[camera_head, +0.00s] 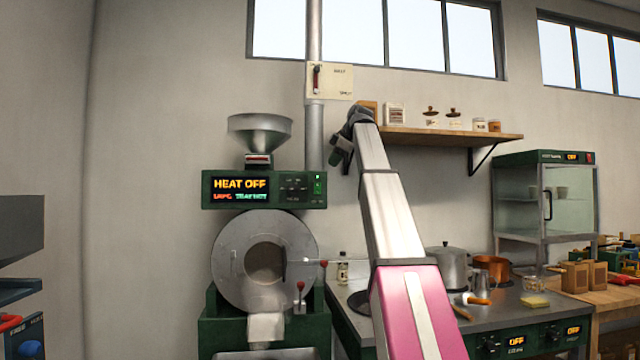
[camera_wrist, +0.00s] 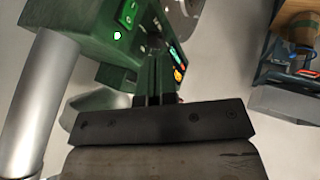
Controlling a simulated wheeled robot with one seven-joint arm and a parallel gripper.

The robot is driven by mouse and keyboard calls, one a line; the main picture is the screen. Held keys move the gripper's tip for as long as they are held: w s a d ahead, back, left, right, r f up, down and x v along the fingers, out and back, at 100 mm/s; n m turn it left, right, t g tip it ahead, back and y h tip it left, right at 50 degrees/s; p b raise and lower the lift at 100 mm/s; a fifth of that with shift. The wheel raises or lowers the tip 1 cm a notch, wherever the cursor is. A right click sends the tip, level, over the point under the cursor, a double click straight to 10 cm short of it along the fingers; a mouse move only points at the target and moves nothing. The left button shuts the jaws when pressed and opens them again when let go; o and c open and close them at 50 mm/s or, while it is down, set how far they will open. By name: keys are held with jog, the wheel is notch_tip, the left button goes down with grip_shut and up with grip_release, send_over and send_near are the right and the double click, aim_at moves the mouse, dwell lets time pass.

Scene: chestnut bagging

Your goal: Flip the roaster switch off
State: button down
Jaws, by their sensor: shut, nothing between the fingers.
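The roaster (camera_head: 264,245) stands left of centre in the head view, with a steel hopper (camera_head: 260,130) on top. Its green control box (camera_head: 230,202) has a display reading "HEAT OFF" in orange. A green-lit switch (camera_head: 318,184) is at the box's right end. In the wrist view the green switch (camera_wrist: 126,14) shows at upper left, with a lit green lamp near it. My gripper (camera_head: 336,160) is just above and right of that end of the box. In the wrist view my gripper (camera_wrist: 155,62) is shut and empty, its fingertips close to the panel; contact cannot be told.
A steel pipe (camera_head: 315,135) rises behind the box. A wall shelf (camera_head: 450,136) with jars is to the right. Below are a counter (camera_head: 400,290) with pots and a glass-fronted cabinet (camera_head: 545,200). The wall left of the roaster is clear.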

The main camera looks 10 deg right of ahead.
aim_at(315, 188)
dwell(0.3)
jog(key=x, duration=0.3)
jog(key=w+x, duration=0.1)
jog(key=x, duration=0.3)
jog(key=w+r+x, duration=0.1)
jog(key=x, duration=0.3)
jog(key=shift+w+d, duration=0.2)
jog(key=shift+d, duration=0.05)
jog(key=shift+w+r, duration=0.1)
jog(key=shift+w, duration=0.55)
jog(key=shift+w+r, duration=0.15)
jog(key=shift+w, duration=0.25)
jog(key=shift+s, duration=0.1)
